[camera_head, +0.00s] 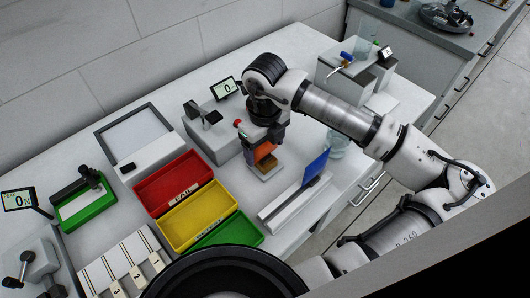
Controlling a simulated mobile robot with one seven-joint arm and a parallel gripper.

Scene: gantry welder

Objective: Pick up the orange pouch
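The orange pouch (264,151) shows in the head view directly below the end of my arm, near the middle of the table. My gripper (264,142) points down at the pouch and overlaps it in the picture. The fingers are small and partly hidden, so I cannot tell whether they are closed on the pouch or only around it. The pouch's lower part is above or on a small light base, and I cannot tell whether it touches it.
Red (172,184), yellow (197,214) and green (228,232) bins stand left of the pouch. A grey block device (208,136) is close behind it. A white rail fixture with a blue plate (316,165) stands to the right. Glassware (336,147) is near the table's right edge.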

